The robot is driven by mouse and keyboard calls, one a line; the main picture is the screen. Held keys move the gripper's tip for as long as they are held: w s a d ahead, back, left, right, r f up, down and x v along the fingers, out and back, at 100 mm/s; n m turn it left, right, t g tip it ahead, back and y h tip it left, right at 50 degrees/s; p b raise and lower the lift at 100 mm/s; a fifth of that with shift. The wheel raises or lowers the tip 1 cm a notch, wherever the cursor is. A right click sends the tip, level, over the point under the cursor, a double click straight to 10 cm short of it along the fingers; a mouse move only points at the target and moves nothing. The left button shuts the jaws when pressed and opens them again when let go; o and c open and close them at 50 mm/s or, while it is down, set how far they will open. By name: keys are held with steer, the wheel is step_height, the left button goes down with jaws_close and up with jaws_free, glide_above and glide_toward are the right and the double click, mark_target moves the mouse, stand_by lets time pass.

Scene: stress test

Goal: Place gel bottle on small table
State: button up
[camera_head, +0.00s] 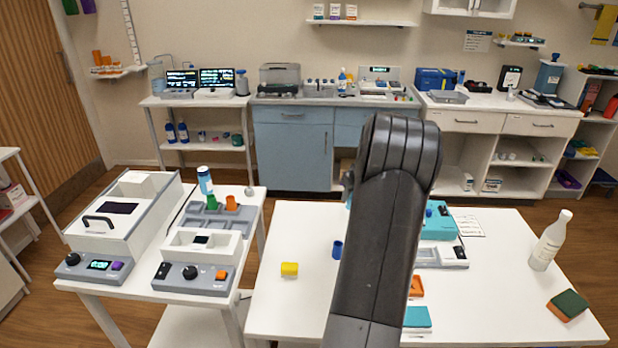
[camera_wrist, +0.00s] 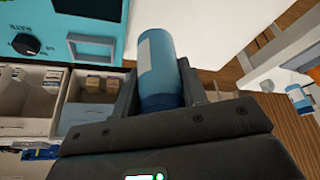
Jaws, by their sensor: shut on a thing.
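In the wrist view, my gripper (camera_wrist: 157,86) is shut on a blue bottle with a pale label (camera_wrist: 155,55), one finger on each side of it. It looks like the gel bottle. In the head view my dark arm hides the gripper and nearly all of the held bottle. Two white tables stand in front: a narrower left one (camera_head: 252,206) with devices, and a wider one (camera_head: 290,234) under my arm. I cannot tell for sure which is the small table. Another blue-and-white bottle (camera_head: 205,180) stands at the left table's back.
The left table bears a large grey-white device (camera_head: 125,208), a smaller one (camera_head: 203,250) and a grey tray (camera_head: 210,222). The wider table has a yellow block (camera_head: 289,268), a blue cup (camera_head: 337,249), a white bottle (camera_head: 550,242) and a sponge (camera_head: 568,305). Its front left is clear.

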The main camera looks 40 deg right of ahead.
steer(key=shift+s+r, duration=0.15)
steer(key=w+a+r, duration=0.2)
steer(key=w+a, duration=0.2)
steer(key=a, duration=0.4)
steer(key=w+a+r+n, duration=0.1)
steer(key=w+a+r, duration=0.25)
steer(key=a, duration=0.45)
steer(key=w+a+r, duration=0.2)
steer(key=w+a, duration=0.3)
steer(key=a, duration=0.4)
steer(key=s+a+r, duration=0.1)
steer(key=a+r, duration=0.2)
steer(key=a, duration=1)
steer(key=a+r+n+y, duration=0.1)
steer(key=a+r, duration=0.2)
steer(key=a, duration=1.1)
steer(key=shift+s+n, duration=0.3)
steer(key=shift+s, duration=0.1)
steer(key=shift+a+f, duration=0.1)
